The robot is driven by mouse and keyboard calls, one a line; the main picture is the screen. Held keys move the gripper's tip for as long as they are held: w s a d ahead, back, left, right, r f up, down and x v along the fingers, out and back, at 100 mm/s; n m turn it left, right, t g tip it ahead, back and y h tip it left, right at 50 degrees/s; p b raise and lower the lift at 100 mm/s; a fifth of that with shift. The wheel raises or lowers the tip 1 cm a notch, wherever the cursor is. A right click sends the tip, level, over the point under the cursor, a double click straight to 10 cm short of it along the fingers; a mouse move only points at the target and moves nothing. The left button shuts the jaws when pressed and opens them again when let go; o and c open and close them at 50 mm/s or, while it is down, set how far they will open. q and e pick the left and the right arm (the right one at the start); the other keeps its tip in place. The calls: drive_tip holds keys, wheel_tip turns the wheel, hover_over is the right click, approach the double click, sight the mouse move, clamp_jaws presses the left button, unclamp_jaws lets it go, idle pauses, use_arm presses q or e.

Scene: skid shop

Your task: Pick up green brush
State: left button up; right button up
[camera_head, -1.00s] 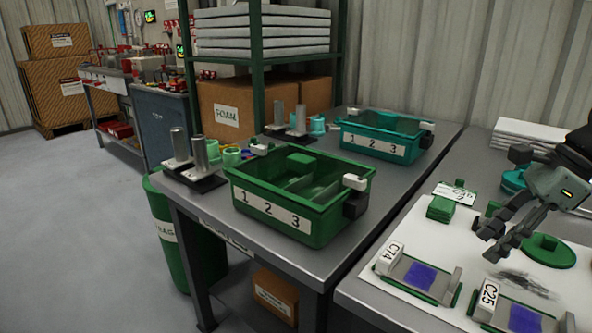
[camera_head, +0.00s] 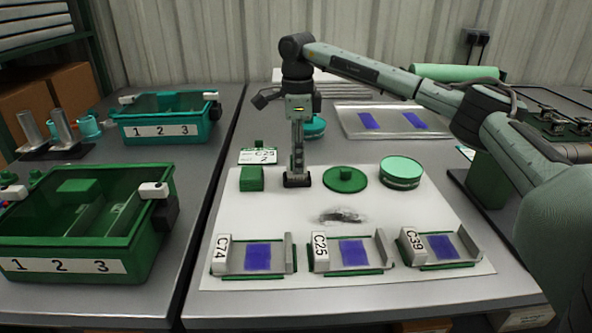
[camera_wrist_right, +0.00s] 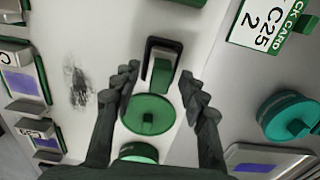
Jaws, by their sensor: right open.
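The green brush (camera_wrist_right: 162,72), a green grip on a dark rectangular base, lies on the white mat (camera_head: 440,212) on the right-hand bench. In the head view its dark base (camera_head: 297,182) shows just below my right gripper (camera_head: 297,168), which hides the rest. My right gripper points straight down over it. In the right wrist view the two fingers (camera_wrist_right: 158,88) are apart, one on each side of the brush, with nothing clamped. I cannot tell how high the fingertips are above the mat. My left gripper is not in view.
A green knobbed disc (camera_head: 345,181) and a round green tin (camera_head: 402,173) stand right of the brush, a green block (camera_head: 251,179) left. Several card holders (camera_head: 352,256) line the mat's front. A green bin (camera_head: 60,243) and teal bin (camera_head: 168,109) stand on the left bench.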

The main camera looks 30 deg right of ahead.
drive_tip(key=shift+f, duration=0.35)
drive_tip(key=shift+c, duration=0.5)
clamp_jaws()
drive_tip(key=shift+r, duration=0.15)
